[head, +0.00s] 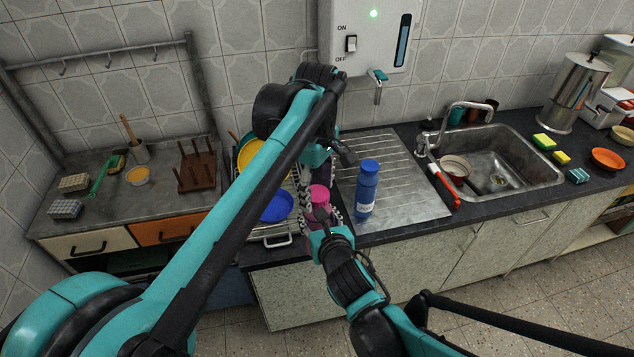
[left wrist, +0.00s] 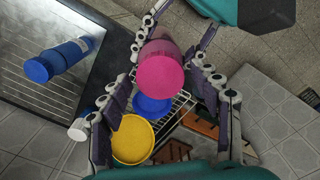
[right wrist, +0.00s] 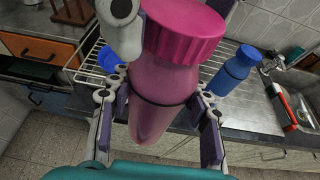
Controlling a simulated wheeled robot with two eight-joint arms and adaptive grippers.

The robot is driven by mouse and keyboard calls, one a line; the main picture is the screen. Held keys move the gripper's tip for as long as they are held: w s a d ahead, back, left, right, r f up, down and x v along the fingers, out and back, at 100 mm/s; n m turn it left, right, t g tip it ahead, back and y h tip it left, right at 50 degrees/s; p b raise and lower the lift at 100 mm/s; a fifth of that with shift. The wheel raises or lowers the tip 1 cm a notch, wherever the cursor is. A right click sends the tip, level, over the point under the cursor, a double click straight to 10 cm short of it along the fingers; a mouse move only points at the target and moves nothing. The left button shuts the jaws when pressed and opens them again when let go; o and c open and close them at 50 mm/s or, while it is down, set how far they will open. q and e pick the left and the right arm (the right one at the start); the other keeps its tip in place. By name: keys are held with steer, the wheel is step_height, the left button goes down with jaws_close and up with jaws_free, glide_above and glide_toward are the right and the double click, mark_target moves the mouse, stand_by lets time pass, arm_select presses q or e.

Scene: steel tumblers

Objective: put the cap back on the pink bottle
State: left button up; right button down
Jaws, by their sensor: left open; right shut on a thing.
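The pink bottle is in my right gripper (head: 322,212), which is shut around its body. The bottle (right wrist: 160,95) stands nearly upright in the right wrist view. Its darker pink cap (right wrist: 183,30) sits on top, with no gap showing. The cap also shows in the head view (head: 319,194) and, from above, in the left wrist view (left wrist: 160,76). My left gripper (left wrist: 160,105) is open, with its fingers spread to either side of the cap. One of its fingers shows close beside the cap in the right wrist view; I cannot tell whether it touches.
A blue bottle (head: 367,188) stands on the steel drainboard (head: 405,175), right of the grippers. A dish rack (head: 277,240) with a yellow plate (head: 249,153) and blue bowl (head: 277,206) is close on the left. A sink (head: 510,165) lies further right.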

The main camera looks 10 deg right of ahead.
arm_select(q)
steer(key=c, duration=1.2)
steer(key=m, duration=0.5)
steer(key=shift+m, duration=0.4)
steer(key=m, duration=0.4)
steer(key=shift+m, duration=0.4)
steer(key=m, duration=0.4)
steer(key=shift+m, duration=0.3)
steer(key=m, duration=0.6)
steer(key=o, duration=1.3)
